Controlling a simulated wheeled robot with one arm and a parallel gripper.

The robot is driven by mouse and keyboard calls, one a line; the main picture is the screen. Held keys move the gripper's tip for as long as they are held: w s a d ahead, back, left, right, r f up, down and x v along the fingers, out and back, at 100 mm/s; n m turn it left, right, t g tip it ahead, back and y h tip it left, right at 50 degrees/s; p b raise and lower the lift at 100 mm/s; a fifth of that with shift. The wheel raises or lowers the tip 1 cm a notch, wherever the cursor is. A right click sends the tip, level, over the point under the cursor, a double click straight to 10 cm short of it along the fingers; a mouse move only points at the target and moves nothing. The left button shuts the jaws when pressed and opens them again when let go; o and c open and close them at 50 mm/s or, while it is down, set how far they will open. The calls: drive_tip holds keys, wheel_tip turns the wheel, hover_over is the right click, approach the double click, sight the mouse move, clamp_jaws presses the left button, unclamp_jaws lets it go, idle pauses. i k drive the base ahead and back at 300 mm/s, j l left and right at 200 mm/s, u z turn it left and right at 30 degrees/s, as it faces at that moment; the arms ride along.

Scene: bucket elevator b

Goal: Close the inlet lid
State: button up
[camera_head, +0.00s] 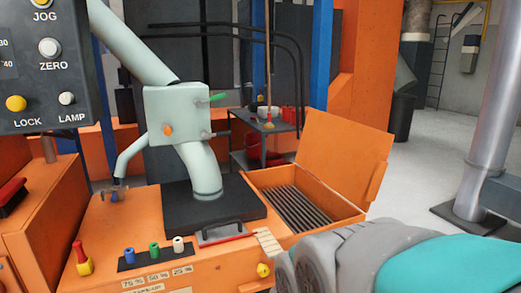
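The inlet lid (345,152) is a flat orange panel that stands open, tilted up at the back right of the inlet. The orange inlet box (345,214) is uncovered, and a grate of dark parallel bars (298,207) shows inside it. A grey and teal part of my own arm fills the lower right, in front of the inlet box. My gripper's fingers do not show, so I cannot see where they are relative to the lid.
An orange machine top left of the inlet carries a pale pipe (203,170) on a black base, a grey handle (222,233) and coloured knobs. A control panel (45,70) hangs upper left. A metal column (492,120) stands at right. Grey floor (412,170) is clear between lid and column.

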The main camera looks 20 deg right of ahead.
sight(350, 157)
drive_tip(key=l+u, duration=0.2)
drive_tip(key=l, duration=0.6)
drive_tip(key=l+u, duration=0.2)
drive_tip(key=l, duration=0.55)
drive_tip(key=l+u, duration=0.2)
drive_tip(key=l, duration=0.6)
drive_tip(key=k+l+u, duration=0.2)
drive_tip(key=l, duration=0.55)
drive_tip(key=i, duration=0.1)
